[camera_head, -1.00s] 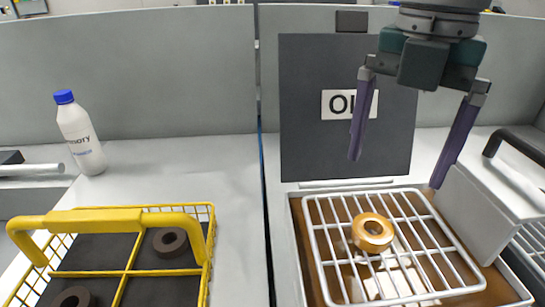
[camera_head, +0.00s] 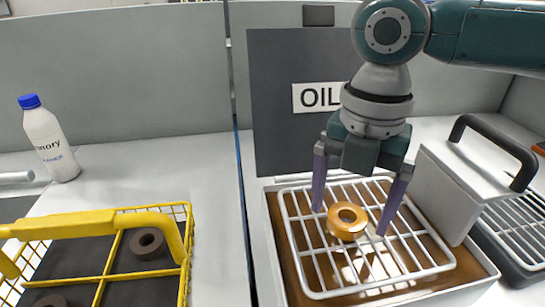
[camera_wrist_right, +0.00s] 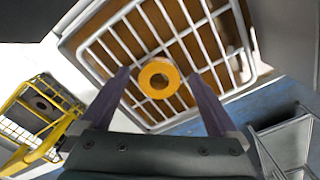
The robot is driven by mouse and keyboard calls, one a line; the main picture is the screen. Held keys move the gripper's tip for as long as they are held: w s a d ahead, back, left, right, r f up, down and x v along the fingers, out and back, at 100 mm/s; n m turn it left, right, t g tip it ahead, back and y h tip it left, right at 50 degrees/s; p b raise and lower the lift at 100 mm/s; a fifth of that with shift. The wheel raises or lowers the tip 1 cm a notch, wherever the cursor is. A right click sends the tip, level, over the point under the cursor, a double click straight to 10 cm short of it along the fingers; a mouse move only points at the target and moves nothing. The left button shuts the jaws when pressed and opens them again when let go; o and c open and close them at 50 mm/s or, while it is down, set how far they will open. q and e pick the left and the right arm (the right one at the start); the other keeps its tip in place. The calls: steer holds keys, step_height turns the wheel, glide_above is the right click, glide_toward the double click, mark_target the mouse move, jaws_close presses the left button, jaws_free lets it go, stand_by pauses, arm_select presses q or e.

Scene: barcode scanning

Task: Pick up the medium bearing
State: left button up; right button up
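A golden ring-shaped bearing (camera_head: 347,221) lies on the white wire rack (camera_head: 431,266) over the oil tray. It also shows in the right wrist view (camera_wrist_right: 159,78), between and beyond my finger tips. My right gripper (camera_head: 348,222) is open, with one purple finger on each side of the bearing. I cannot tell whether the fingers touch the rack. Two dark ring bearings, one (camera_head: 147,243) at the back and one (camera_head: 50,301) at the front, lie in the yellow wire basket (camera_head: 106,281) at the left. My left gripper is not in view.
A black panel marked OIL (camera_head: 278,128) stands behind the tray. A grey box with a black handle (camera_head: 459,190) stands right of the rack. A white bottle with a blue cap (camera_head: 50,143) stands at the back left. The counter between basket and tray is clear.

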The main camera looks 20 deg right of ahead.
jaws_close()
stand_by(0.6)
steer(key=shift+r, duration=0.1)
